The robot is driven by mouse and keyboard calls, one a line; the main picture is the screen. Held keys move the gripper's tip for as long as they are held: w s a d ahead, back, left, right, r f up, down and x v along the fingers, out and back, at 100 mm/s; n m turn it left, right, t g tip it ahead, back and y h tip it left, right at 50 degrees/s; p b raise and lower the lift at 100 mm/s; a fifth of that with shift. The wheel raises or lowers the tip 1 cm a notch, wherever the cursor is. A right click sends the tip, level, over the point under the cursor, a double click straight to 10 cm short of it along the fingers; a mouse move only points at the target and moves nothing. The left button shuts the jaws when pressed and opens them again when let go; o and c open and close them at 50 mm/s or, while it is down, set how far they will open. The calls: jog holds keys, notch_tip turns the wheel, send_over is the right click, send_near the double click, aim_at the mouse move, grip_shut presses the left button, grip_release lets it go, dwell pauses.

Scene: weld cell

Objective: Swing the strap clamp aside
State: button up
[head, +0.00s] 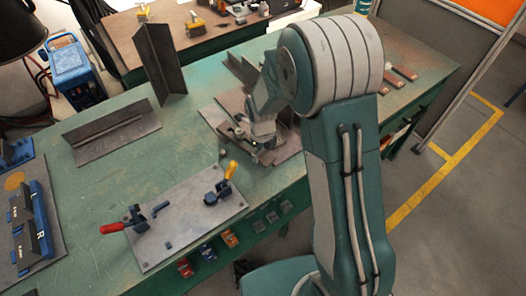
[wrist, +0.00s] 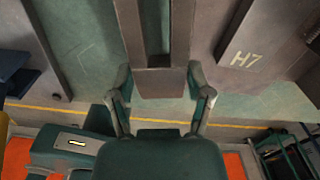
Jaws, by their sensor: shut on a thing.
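The strap clamp (wrist: 163,84) is a brown-grey metal strap with a long slot, in the top middle of the wrist view. My gripper (wrist: 160,78) has one finger on each side of its near end and is shut on it. In the head view my gripper (head: 241,137) is low over the fixture plate (head: 209,115) at the middle of the bench. My arm and gripper hide much of the strap there, and I cannot make out its outline.
A brown plate marked H7 (wrist: 245,55) is right of the strap in the wrist view. On the green bench (head: 110,195), a grey plate (head: 180,240) carries toggle clamps with red (head: 112,228) and yellow (head: 231,169) handles. Angle steel (head: 160,65) stands at the back left.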

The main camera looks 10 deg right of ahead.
jog(key=o, duration=1.3)
jog(key=shift+a, duration=0.1)
notch_tip(320, 180, up, 12)
jog(key=shift+w+f, duration=0.1)
